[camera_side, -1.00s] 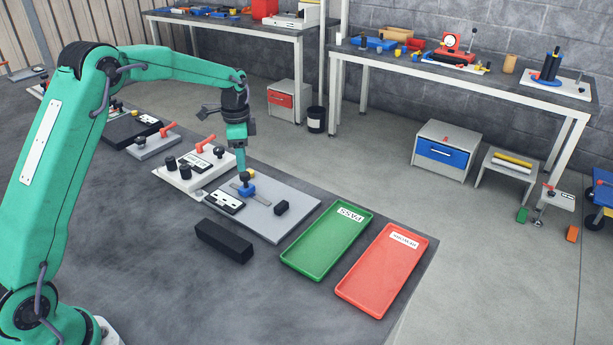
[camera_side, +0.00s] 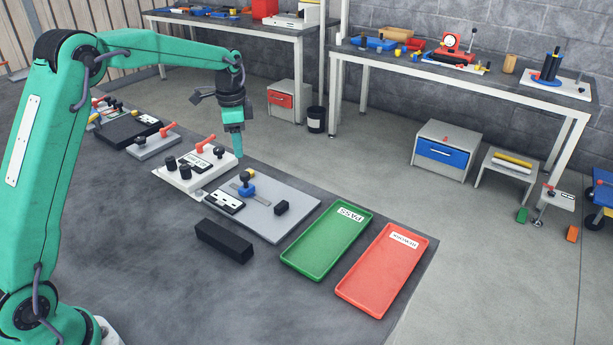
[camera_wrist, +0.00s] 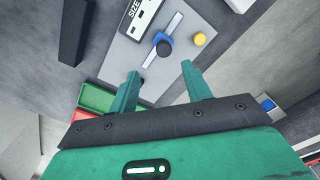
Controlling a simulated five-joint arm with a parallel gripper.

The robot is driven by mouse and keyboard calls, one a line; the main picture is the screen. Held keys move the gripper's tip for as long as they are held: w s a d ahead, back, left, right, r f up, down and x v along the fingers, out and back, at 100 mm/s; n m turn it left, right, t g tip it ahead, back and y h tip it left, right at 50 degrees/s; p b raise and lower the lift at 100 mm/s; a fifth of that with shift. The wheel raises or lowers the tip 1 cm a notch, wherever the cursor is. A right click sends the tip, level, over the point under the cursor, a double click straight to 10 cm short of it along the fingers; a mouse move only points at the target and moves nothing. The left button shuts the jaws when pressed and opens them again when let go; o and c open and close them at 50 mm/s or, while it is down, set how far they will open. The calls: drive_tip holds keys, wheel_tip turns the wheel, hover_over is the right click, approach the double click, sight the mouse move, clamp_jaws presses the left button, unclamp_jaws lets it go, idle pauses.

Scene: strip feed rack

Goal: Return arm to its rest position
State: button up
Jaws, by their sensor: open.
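My gripper (camera_side: 238,154) hangs pointing down in the side view, above the far edge of the table behind the grey plate fixture. In the wrist view its two green fingers (camera_wrist: 160,88) stand apart with nothing between them. The grey plate (camera_side: 285,213) carries a blue slider with a black knob (camera_side: 247,187), a yellow button, a small black block (camera_side: 281,208) and a label plate. The slider (camera_wrist: 163,45) and the yellow button (camera_wrist: 200,39) show beyond the fingertips in the wrist view, apart from them.
A white fixture with black knobs and a red lever (camera_side: 187,179) stands left of the plate. A black bar (camera_side: 224,241) lies in front. A green PASS tray (camera_side: 290,262) and a red REWORK tray (camera_side: 350,292) lie to the right. The front table area is clear.

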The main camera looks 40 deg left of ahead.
drive_tip(key=s+d+r+n+t, duration=0.2)
drive_tip(key=s+d+r+n, duration=0.3)
drive_tip(key=s+r, duration=0.75)
drive_tip(key=s+d+f+n+t, duration=0.1)
drive_tip(key=s+d, duration=0.1)
drive_tip(key=s, duration=0.7)
drive_tip(key=s+d+f+n+t, duration=0.2)
drive_tip(key=s, duration=0.7)
drive_tip(key=shift+s+d+f+n, duration=0.2)
drive_tip(key=shift+s+d+n, duration=0.1)
drive_tip(key=shift+d, duration=0.1)
